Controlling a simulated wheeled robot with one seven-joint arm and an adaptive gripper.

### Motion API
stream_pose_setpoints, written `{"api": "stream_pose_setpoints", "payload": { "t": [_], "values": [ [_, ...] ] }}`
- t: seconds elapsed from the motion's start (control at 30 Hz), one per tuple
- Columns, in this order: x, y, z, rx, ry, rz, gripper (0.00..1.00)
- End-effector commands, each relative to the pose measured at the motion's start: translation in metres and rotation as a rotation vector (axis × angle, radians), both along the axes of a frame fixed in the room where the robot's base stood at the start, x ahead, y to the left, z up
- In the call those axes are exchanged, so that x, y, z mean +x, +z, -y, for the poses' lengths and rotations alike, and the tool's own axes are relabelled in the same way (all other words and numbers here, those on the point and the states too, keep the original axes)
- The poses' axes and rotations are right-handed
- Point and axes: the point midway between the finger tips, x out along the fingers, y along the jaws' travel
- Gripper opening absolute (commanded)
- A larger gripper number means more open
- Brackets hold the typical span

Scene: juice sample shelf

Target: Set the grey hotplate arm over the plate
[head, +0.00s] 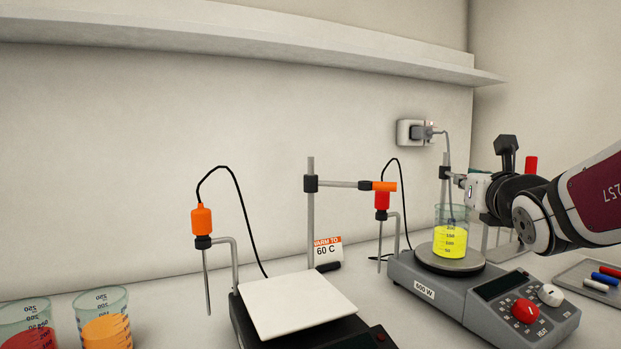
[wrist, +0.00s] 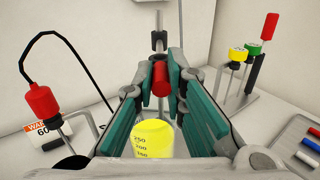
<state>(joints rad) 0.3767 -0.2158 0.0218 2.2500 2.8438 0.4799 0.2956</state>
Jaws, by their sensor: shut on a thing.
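The grey hotplate (head: 478,300) stands at the right in the head view, with a round plate (head: 430,262) on top. A beaker of yellow liquid (head: 450,240) stands on that plate; it also shows low in the wrist view (wrist: 154,138). The stand rod (head: 444,168) rises behind the beaker. In the wrist view my gripper (wrist: 160,85) is shut on the red handle (wrist: 160,74) of the grey hotplate arm, just beyond the beaker. In the head view my gripper (head: 476,190) hides most of this arm, so its exact angle over the plate cannot be told.
A red probe (head: 382,201) stands in a holder left of the grey hotplate. A black hotplate with a white top (head: 295,303) and an orange-ended arm (head: 345,184) is further left. A tray of markers (head: 600,275) lies at the right. A shelf (head: 250,45) runs above.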

Motion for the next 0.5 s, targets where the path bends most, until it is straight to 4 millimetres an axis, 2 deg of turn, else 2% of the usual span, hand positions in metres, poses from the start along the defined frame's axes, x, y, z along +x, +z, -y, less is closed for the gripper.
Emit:
{"api": "stream_pose_setpoints", "payload": {
  "t": [0.03, 0.07, 0.13, 0.5],
  "values": [
    [0.0013, 0.0031, -0.0012, -0.003, 0.004, 0.007, 0.00],
    [0.0013, 0.0032, -0.0013, -0.003, 0.004, 0.007, 0.16],
    [0.0013, 0.0033, -0.0014, -0.003, 0.004, 0.008, 0.32],
    [-0.0009, 0.0035, -0.0014, -0.004, 0.003, 0.007, 0.33]
  ]
}}
